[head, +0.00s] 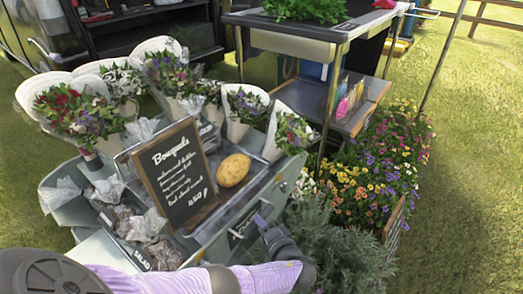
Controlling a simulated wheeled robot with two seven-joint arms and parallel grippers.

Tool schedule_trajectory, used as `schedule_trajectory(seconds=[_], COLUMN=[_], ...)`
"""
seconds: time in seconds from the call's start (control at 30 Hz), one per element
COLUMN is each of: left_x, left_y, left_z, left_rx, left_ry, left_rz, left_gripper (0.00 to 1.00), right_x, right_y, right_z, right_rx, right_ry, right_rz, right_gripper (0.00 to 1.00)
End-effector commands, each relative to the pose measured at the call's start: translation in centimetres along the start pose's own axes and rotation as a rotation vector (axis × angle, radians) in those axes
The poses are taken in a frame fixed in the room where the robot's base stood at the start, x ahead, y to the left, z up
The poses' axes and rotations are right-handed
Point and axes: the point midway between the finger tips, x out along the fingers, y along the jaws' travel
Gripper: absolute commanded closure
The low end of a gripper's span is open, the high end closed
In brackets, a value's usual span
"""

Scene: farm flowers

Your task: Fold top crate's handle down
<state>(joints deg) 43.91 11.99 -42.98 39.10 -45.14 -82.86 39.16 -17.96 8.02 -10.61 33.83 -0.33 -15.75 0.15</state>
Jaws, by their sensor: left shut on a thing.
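The top crate (279,172) is a grey metal-looking tray on the stand, holding a black "Bouquets" sign (174,172) and a yellow potato (233,170). My left arm comes in along the bottom edge, and my left gripper (262,219) is at the front right side of the crate, below its rim. It is shut on what looks like the crate's handle, mostly hidden by the gripper. The handle's angle cannot be told. My right gripper is not in view.
Wrapped bouquets (75,110) stand behind and left of the crate. Bagged produce (148,226) lies at the front left. A bushy green plant (340,245) is close to the right of my gripper, with bright flowers (380,160) beyond. Open grass lies far right.

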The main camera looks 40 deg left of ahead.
Motion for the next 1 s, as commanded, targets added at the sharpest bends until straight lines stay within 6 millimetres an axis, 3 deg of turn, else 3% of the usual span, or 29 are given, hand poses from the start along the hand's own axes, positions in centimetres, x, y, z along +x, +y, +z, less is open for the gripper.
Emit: schedule_trajectory(seconds=[0.03, 0.17, 0.2, 0.47, 0.57, 0.8, 1.0], left_x=[0.2, 0.2, 0.1, -0.2, -1.8, -7.8, -9.8], left_y=[-0.2, -0.2, -0.1, -0.1, -0.4, -0.4, -0.1], left_z=[0.1, 0.1, 0.1, 0.0, -0.1, 0.0, 0.0], left_rx=[0.001, 0.000, 0.000, -0.001, -0.002, -0.002, 0.000], left_ry=[-0.004, -0.003, -0.003, -0.001, 0.001, -0.001, -0.003], left_rz=[-0.007, -0.005, -0.005, -0.002, 0.000, 0.000, -0.003], left_gripper=[0.62, 0.34, 0.33, 0.33, 0.33, 0.33, 0.33], right_x=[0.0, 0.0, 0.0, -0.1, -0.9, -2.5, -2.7], right_y=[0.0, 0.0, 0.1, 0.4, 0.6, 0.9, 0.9], right_z=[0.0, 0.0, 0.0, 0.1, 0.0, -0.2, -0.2], right_rx=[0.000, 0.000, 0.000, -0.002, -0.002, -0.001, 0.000], right_ry=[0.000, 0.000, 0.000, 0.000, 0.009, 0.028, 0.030], right_rz=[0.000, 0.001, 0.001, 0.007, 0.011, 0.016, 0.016], right_gripper=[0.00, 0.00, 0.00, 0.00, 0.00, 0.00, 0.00])
